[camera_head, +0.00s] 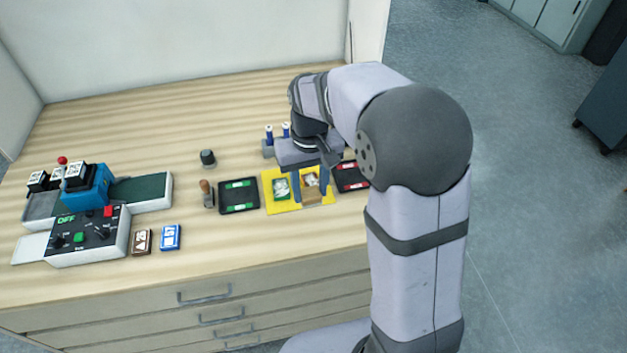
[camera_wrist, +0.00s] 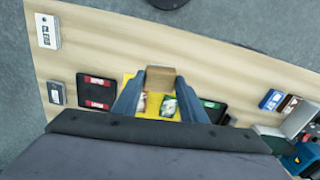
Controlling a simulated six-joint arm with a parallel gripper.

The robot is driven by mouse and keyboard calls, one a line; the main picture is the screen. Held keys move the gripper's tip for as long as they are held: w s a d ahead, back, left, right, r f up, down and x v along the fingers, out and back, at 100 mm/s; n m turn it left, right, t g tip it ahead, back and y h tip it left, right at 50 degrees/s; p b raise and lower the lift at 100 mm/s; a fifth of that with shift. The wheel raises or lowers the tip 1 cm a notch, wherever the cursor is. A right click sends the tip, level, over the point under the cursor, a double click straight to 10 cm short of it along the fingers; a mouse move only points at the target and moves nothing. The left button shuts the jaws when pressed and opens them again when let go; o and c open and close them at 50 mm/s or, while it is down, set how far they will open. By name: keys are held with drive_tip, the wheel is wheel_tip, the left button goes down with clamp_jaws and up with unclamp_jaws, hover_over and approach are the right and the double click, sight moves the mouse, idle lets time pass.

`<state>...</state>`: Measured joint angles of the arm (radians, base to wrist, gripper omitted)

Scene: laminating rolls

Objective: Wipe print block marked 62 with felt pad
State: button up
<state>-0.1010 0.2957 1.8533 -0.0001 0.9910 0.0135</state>
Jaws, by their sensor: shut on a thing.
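My gripper (camera_head: 311,193) is over the yellow mat, its two blue fingers shut on a tan, block-shaped pad, which looks like the felt pad (camera_wrist: 160,78). The pad also shows low between the fingers in the head view (camera_head: 318,198). On the yellow mat (camera_head: 271,205) are a green-and-white piece (camera_head: 282,188) and a brownish-and-white piece (camera_head: 311,179), partly behind the fingers. They show in the wrist view too, green (camera_wrist: 168,106) and brownish (camera_wrist: 141,104). I cannot read 62 on either. Whether the pad touches anything is unclear.
A black tray with green labels (camera_head: 239,209) is left of the mat; one with red labels (camera_head: 350,176) is right. A wooden-handled tool (camera_head: 207,193), dark knob (camera_head: 208,158), brown block (camera_head: 141,241), blue block (camera_head: 170,237) and control box (camera_head: 88,250) lie further left.

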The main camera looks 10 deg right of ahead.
drive_tip(key=w+a+p, duration=0.7)
drive_tip(key=w+p, duration=0.1)
drive_tip(key=w, duration=0.4)
drive_tip(key=shift+w+a+f+p, duration=0.25)
drive_tip(key=shift+w+a+p, duration=0.05)
drive_tip(key=shift+p, duration=0.1)
drive_tip(key=shift+f, duration=0.15)
